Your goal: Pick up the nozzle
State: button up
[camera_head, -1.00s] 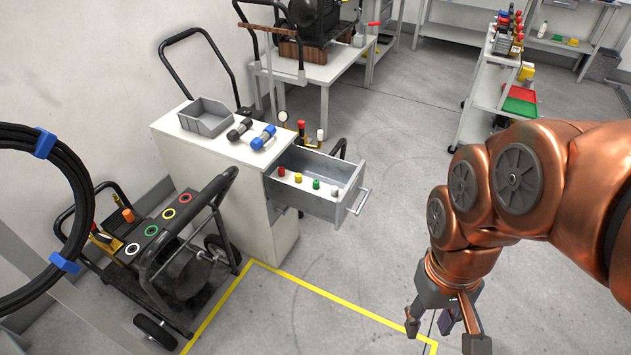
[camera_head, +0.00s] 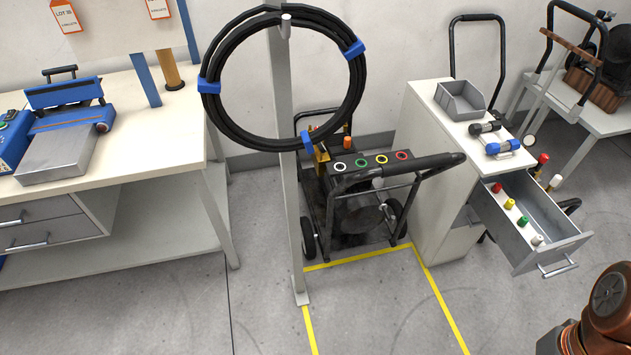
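Several small coloured nozzle-like pieces sit in a row in the open drawer (camera_head: 547,254) of the white cabinet at the right: a red one (camera_head: 497,187), a yellow one (camera_head: 509,204), a green one (camera_head: 523,220) and a white one (camera_head: 537,240). I cannot tell which one the task means. Only a copper-coloured part of my arm shows in the bottom right corner. My gripper is outside the picture.
The white cabinet (camera_head: 437,150) carries a grey bin (camera_head: 462,100) and black and blue fittings. A black wheeled washer cart (camera_head: 360,200) stands beside it. A coiled black hose (camera_head: 215,110) hangs on a post. A workbench (camera_head: 150,135) is at left. The front floor is clear.

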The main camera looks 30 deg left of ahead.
aim_at(523, 220)
jog(key=z, duration=1.4)
jog(key=i, duration=1.75)
jog(key=u, duration=2.85)
